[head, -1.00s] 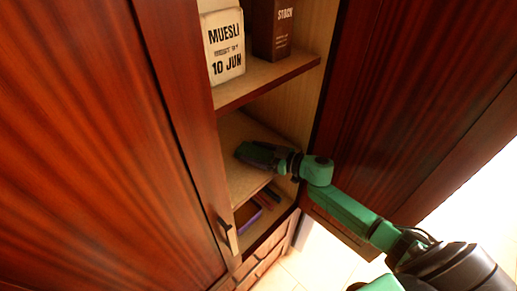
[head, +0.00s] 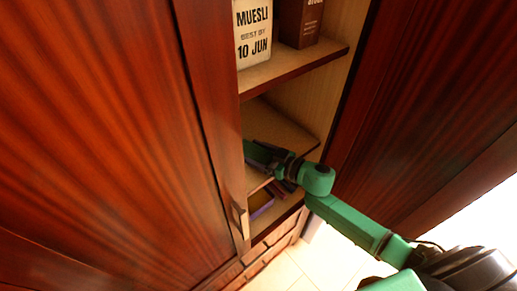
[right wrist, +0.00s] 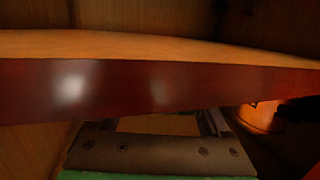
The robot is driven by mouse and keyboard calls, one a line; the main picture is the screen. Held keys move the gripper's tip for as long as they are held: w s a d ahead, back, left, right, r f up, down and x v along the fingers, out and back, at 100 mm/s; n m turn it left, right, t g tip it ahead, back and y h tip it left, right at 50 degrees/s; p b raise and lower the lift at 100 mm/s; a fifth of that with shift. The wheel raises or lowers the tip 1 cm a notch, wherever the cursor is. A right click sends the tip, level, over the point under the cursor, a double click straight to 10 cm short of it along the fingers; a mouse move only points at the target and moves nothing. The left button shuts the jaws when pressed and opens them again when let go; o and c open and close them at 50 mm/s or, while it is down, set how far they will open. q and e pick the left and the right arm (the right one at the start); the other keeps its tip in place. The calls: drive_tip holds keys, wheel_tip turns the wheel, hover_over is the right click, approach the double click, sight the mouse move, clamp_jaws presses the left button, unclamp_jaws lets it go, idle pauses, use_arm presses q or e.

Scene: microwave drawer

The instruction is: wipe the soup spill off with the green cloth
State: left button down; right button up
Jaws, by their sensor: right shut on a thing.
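My right gripper (head: 258,154) reaches into the cabinet over the middle shelf (head: 285,135), below the upper shelf. Its fingertips are partly hidden behind the left door's edge. In the right wrist view the gripper (right wrist: 160,125) is at the bottom, beneath a dark red shelf edge that hides its tips. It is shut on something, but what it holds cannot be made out. No green cloth can be told apart from my green arm, and no soup spill shows. My left gripper is not in view.
A muesli box (head: 253,33) and a brown stock box (head: 300,23) stand on the upper shelf (head: 290,70). A purple item (head: 261,203) lies in the lower compartment. The left door (head: 100,150) and right door (head: 430,110) flank the opening. An orange object (right wrist: 258,116) shows at right.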

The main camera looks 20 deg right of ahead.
drive_tip(key=shift+s+a+f, duration=0.1)
drive_tip(key=shift+s+a, duration=0.2)
drive_tip(key=shift+a, duration=0.3)
drive_tip(key=shift+s+a, duration=0.25)
drive_tip(key=shift+a, duration=0.35)
drive_tip(key=shift+w+r, duration=0.1)
drive_tip(key=shift+r, duration=3)
drive_tip(key=shift+r, duration=1.5)
